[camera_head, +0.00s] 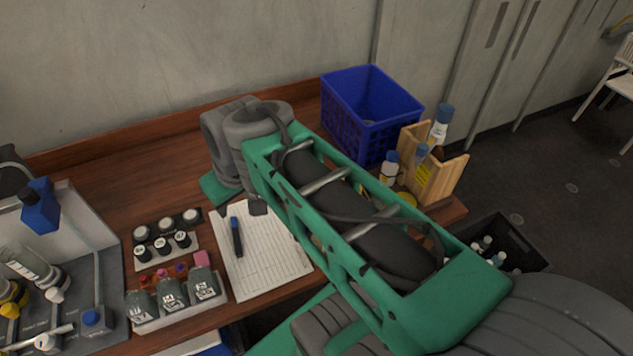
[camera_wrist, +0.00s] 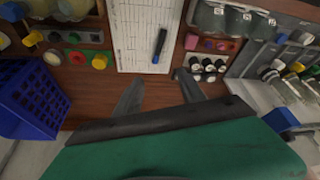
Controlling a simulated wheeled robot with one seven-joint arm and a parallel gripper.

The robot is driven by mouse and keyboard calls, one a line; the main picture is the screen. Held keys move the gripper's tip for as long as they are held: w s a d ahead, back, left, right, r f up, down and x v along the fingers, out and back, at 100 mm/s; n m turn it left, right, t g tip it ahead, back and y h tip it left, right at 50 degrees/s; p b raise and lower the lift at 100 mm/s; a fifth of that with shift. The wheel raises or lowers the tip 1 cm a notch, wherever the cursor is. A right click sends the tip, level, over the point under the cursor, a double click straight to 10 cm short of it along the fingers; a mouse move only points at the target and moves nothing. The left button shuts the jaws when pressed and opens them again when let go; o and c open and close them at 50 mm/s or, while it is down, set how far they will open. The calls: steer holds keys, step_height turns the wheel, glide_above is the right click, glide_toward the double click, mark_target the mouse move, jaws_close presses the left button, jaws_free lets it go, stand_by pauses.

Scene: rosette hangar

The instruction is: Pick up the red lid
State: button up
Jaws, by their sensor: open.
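The red lid (camera_wrist: 77,58) appears in the wrist view as a small reddish round piece on the brown desk. It is in a row between a pale yellow round piece (camera_wrist: 53,57) and a yellow one (camera_wrist: 99,61). My gripper (camera_wrist: 158,78) is open and empty, its two dark fingers spread over bare desk to the right of the lid and apart from it. In the head view my green arm hides the lid and the fingers.
A blue crate (camera_head: 367,97) stands at the desk's back right, beside a wooden holder (camera_head: 447,178) with bottles. A paper sheet (camera_head: 265,265) with a blue pen (camera_head: 237,237) lies mid-desk. Small jars (camera_head: 166,238) and labelled bottles (camera_head: 173,295) stand left of it.

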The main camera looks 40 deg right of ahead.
steer(key=w+d+f+n+b, duration=0.1)
steer(key=w+d+f, duration=0.15)
steer(key=d, duration=0.35)
steer(key=w+d+f+n+y+b, duration=0.1)
steer(key=w+d+f+b, duration=0.1)
steer(key=d+f, duration=0.3)
steer(key=w+d+f+n+b, duration=0.1)
steer(key=w+d+f, duration=0.15)
steer(key=d, duration=0.45)
steer(key=s+d+f+n+y+b, duration=0.1)
steer(key=d+f, duration=0.2)
steer(key=d, duration=0.3)
steer(key=s+d+f+n, duration=0.1)
steer(key=s+d+f, duration=0.15)
steer(key=d, duration=0.45)
steer(key=p+x, duration=0.1)
steer(key=x, duration=0.7)
steer(key=shift+w+a+p, duration=0.1)
steer(key=shift+w+p, duration=0.1)
steer(key=shift+p, duration=0.15)
steer(key=shift+c, duration=0.6)
jaws_close()
